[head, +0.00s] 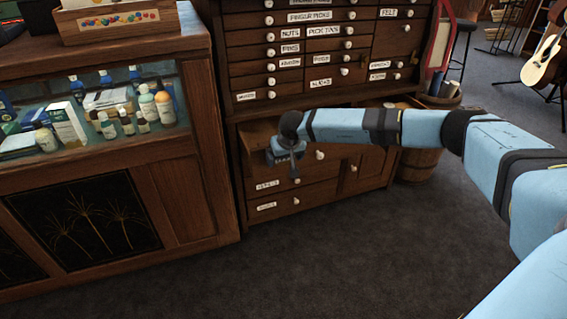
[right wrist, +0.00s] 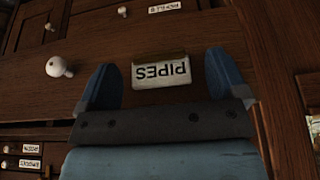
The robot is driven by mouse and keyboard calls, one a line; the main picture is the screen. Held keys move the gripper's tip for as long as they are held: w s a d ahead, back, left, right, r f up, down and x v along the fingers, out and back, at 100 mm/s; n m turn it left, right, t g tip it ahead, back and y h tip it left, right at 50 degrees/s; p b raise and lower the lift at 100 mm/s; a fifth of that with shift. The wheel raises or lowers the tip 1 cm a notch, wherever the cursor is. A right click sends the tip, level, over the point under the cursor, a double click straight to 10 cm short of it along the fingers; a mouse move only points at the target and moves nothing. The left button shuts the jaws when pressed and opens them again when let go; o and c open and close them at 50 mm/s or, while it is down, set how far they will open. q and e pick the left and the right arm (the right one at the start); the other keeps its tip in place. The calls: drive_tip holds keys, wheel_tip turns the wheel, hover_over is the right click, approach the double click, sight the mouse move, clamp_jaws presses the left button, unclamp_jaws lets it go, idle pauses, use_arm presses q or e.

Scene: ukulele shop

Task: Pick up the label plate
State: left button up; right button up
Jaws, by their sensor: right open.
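The label plate (right wrist: 161,72), a small pale plate reading "PIPES", appears upside down in the right wrist view, against a dark wooden drawer front. My right gripper (right wrist: 159,60) is open, with one blue finger on each side of the plate and gaps showing between them. I cannot tell whether the fingertips touch the wood. In the head view, my right gripper (head: 295,176) points down in front of the lower drawers, and I cannot make out the plate there. My left gripper is not in view.
The drawer cabinet (head: 237,71) has many labelled drawers with white knobs. A white knob (right wrist: 59,67) is left of the gripper in the wrist view. A glass-front counter (head: 185,190) stands left, a barrel (head: 417,166) right. The carpet (head: 330,265) in front is clear.

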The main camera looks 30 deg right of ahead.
drive_tip(key=shift+r, duration=0.1)
drive_tip(key=c, duration=1)
